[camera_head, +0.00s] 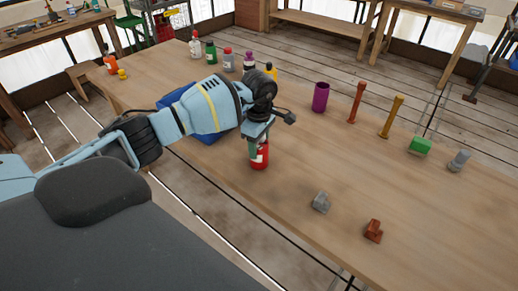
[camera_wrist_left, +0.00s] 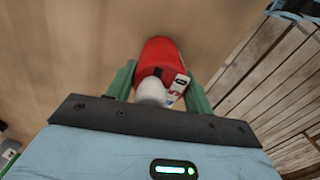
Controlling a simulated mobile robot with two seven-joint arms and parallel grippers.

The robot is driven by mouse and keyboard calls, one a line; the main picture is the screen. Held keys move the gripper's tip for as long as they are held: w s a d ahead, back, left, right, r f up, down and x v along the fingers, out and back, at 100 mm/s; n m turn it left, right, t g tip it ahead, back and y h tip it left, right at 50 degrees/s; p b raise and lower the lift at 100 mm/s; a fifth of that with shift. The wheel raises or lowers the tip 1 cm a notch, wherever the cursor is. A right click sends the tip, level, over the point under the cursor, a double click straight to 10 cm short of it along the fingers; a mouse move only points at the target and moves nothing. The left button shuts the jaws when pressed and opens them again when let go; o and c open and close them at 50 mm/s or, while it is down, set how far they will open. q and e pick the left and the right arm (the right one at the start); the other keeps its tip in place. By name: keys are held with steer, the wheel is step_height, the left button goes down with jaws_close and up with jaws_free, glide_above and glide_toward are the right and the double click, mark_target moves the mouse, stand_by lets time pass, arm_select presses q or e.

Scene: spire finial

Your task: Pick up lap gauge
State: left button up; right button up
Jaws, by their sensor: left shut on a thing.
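My left gripper (camera_head: 259,143) is low over the long wooden table. Its green fingers are shut on a red bottle (camera_head: 260,159) with a white cap and a white label. In the left wrist view the red bottle (camera_wrist_left: 160,58) lies between both fingers. I cannot tell from the views which thing is the lap gauge. A grey stepped block (camera_head: 321,202) and a red-brown stepped block (camera_head: 373,231) sit apart on the table, right of the gripper. My right gripper is not in view.
The wooden table (camera_head: 300,165) also bears a purple cup (camera_head: 320,97), an orange post (camera_head: 356,102), a yellow post (camera_head: 391,117), a green block (camera_head: 419,146) and a grey piece (camera_head: 459,160). A blue bin (camera_head: 205,135) is partly behind my arm. Several bottles stand along the far edge.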

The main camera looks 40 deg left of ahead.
arm_select(q)
steer(key=shift+r, duration=0.15)
steer(key=shift+r, duration=0.55)
step_height(320, 180, up, 2)
steer(key=shift+r, duration=0.1)
steer(key=s+d+r, duration=0.1)
steer(key=s, duration=1.5)
steer(key=shift+r, duration=0.2)
steer(key=shift+d, duration=0.1)
